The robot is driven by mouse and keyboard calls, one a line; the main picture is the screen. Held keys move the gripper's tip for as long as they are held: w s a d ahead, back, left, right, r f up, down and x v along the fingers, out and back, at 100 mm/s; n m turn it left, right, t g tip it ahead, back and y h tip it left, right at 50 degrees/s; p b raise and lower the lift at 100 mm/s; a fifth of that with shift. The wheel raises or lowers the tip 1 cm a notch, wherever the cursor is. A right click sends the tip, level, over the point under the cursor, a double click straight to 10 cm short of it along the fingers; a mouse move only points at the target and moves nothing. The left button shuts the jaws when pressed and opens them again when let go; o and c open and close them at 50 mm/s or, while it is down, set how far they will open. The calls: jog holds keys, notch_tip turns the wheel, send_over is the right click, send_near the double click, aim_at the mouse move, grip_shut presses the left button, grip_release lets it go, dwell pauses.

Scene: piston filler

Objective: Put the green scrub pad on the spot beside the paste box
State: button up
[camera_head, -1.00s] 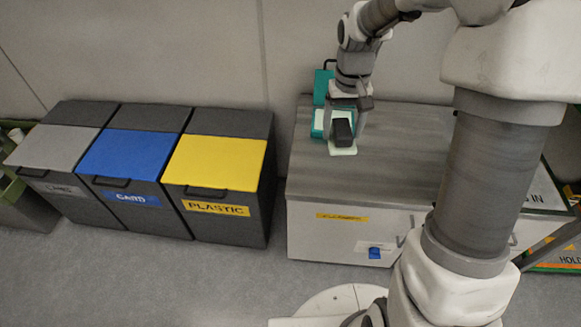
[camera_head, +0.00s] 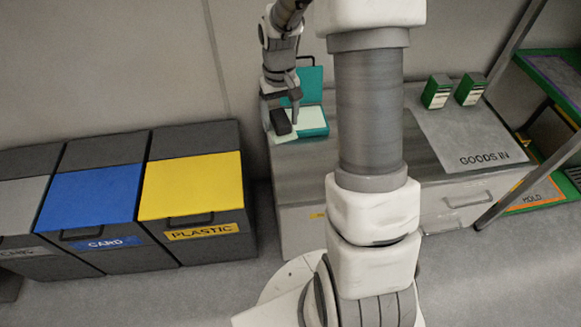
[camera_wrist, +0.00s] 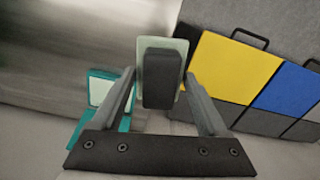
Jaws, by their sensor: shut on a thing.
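The scrub pad, a pale green slab with a black block on it, is between the fingers of my gripper (camera_wrist: 160,76). In the wrist view the pad's pale edge (camera_wrist: 184,54) shows around the block, and the fingers stand on either side. In the head view the pad (camera_head: 284,138) is at the left end of the grey counter, just left of the paste box. My gripper (camera_head: 286,122) points down there. The paste box (camera_head: 312,121) is teal with a pale inside and its lid raised; part of it shows in the wrist view (camera_wrist: 101,91). I cannot tell whether the pad touches the counter; the spot is not discernible.
The counter (camera_head: 300,158) is partly hidden by my arm. Grey, blue (camera_head: 90,195) and yellow (camera_head: 190,185) bins stand to its left. Two green-and-white boxes (camera_head: 437,91) stand at the back right by the GOODS IN area (camera_head: 465,135), which is otherwise clear.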

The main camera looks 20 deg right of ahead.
jog(key=s+d+f+m+p, duration=0.1)
jog(key=s+d+f+p, duration=0.15)
jog(key=d, duration=0.45)
jog(key=s+d+f+m+p, duration=0.1)
jog(key=s+d+f, duration=0.1)
jog(key=d+f, duration=0.35)
jog(key=a+f, duration=0.2)
jog(key=a, duration=0.1)
jog(key=w+a+f+b, duration=0.1)
jog(key=a+f, duration=0.1)
jog(key=a, duration=0.1)
jog(key=w+a+f+b, duration=0.1)
jog(key=a+f, duration=0.1)
jog(key=a, duration=0.1)
jog(key=shift+w+f, duration=0.1)
jog(key=shift+w, duration=0.05)
jog(key=shift+f+b, duration=0.45)
jog(key=shift+f, duration=1.5)
jog(key=shift+f, duration=0.15)
jog(key=o, duration=1.2)
